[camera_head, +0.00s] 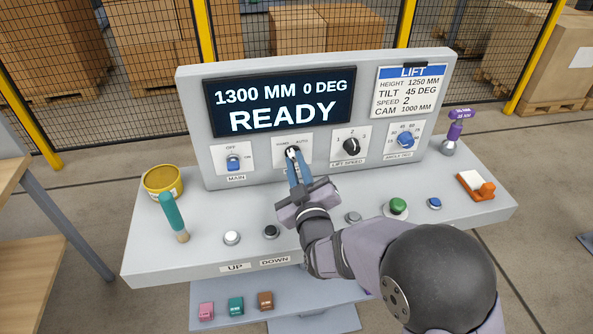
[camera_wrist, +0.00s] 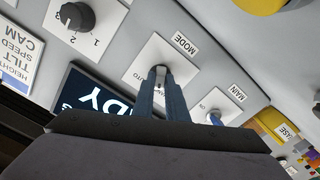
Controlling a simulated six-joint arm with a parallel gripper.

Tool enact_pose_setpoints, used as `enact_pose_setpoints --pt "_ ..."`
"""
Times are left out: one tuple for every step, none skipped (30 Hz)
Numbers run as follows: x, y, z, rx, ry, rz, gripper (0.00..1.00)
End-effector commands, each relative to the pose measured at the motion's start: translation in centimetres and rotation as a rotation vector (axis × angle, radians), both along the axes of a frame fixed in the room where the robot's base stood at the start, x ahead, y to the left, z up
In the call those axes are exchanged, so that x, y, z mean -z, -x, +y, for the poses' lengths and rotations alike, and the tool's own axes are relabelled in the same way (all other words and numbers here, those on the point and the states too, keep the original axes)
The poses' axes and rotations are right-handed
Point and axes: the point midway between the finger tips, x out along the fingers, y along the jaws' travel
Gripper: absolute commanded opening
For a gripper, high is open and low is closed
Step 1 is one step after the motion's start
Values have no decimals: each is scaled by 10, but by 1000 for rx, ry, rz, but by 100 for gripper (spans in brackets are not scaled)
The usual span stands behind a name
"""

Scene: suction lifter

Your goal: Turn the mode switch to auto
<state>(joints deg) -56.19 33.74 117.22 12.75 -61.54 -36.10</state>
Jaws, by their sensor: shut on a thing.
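In the wrist view the fingertips (camera_wrist: 161,73) stand at the middle of the plate labelled MODE (camera_wrist: 188,70). The fingers cover most of the knob, so I cannot tell which way it points.
The blue main switch (camera_head: 233,162) is close on the left, the black lift speed knob (camera_head: 351,146) on the right. The display (camera_head: 281,106) above reads READY.

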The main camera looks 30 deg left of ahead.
Motion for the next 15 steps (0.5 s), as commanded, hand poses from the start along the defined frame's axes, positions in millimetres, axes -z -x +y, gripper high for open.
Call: enact_pose_setpoints --pt "4 0 0 -1 -33 26 0" --pt "4 0 0 0 -53 46 0" --pt "4 0 0 -1 -79 72 0" --pt "4 0 0 0 -100 92 0" --pt "4 0 0 0 -120 114 0" --pt "4 0 0 -1 -148 140 0" --pt "4 0 0 0 -169 161 0" --pt "4 0 0 0 -188 181 0" --pt "4 0 0 -1 -215 208 0" --pt "4 0 0 -1 -236 227 0" --pt "4 0 0 -1 -255 247 0" --pt "4 0 0 -1 -282 274 0" --pt "4 0 0 -1 -303 294 0" --pt "4 0 0 -1 -322 315 0" --pt "5 0 0 -1 -348 342 0"
